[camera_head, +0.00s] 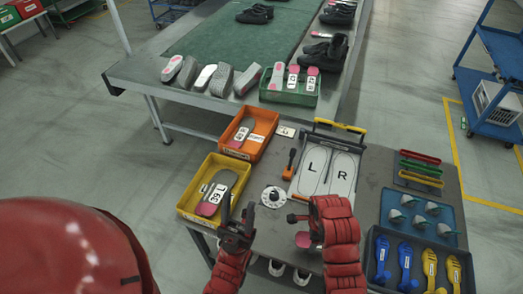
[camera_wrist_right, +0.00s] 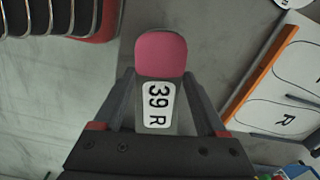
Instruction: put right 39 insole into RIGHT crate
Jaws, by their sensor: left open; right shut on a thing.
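My right gripper (camera_head: 303,222) is shut on a grey insole with a pink end. In the right wrist view the insole (camera_wrist_right: 160,55) lies between the fingers, its white label reading 39 R. In the head view its pink end (camera_head: 303,240) shows below the gripper; the rest is mostly hidden. My left gripper (camera_head: 238,218) is open and empty, right of the yellow crate (camera_head: 184,211). That crate holds a grey and pink insole (camera_head: 214,193). An orange crate (camera_head: 268,146) behind it holds another labelled insole (camera_head: 240,133). I cannot read either crate's name.
A board marked L and R (camera_head: 325,172) stands beyond my right gripper. A round white dial (camera_head: 273,196) lies between the grippers. A dark tray (camera_head: 373,268) with blue and yellow parts is at right. A green crate (camera_head: 290,99) with insoles stands on the back bench.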

